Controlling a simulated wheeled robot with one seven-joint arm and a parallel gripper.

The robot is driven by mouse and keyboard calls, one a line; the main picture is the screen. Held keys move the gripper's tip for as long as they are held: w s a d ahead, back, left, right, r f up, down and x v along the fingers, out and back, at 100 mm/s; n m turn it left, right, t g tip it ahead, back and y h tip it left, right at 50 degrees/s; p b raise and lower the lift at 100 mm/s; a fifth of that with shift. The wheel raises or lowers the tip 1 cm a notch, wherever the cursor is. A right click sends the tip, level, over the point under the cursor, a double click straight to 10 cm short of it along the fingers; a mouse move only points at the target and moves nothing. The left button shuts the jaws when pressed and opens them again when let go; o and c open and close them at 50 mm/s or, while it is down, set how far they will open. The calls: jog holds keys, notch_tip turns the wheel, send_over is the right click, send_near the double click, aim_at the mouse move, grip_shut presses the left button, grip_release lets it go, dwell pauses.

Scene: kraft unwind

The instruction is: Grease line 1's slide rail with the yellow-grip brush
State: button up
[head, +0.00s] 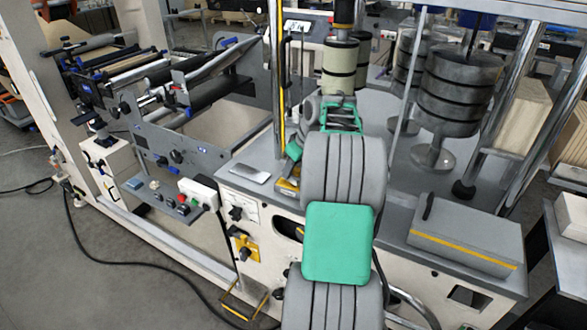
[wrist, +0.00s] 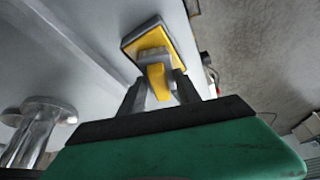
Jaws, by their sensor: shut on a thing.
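In the wrist view, my gripper (wrist: 160,83) is shut on the yellow grip of the brush (wrist: 155,68), with one dark finger on each side. Beyond the grip is a squarish yellow-and-grey part with a dark edge; I cannot tell whether it touches the grey surface. In the head view, a yellow-and-grey piece that looks like the brush (head: 288,187) shows at the machine top's front edge, left of my arm. My arm hides most of it and my fingers. I cannot tell for sure which part is line 1's slide rail.
The grey machine top (head: 255,155) carries a flat light plate (head: 249,173) left of my arm. A vertical chrome post (head: 277,80) with a yellow strip rises close by. Dark banded cylinders (head: 460,90) and a grey box (head: 465,237) stand on the right. A roller frame stands left.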

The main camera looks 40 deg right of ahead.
jog(key=shift+f+b, duration=0.45)
jog(key=shift+f, duration=0.1)
dwell(0.9)
jog(key=shift+r+p, duration=2.75)
jog(key=shift+r, duration=0.8)
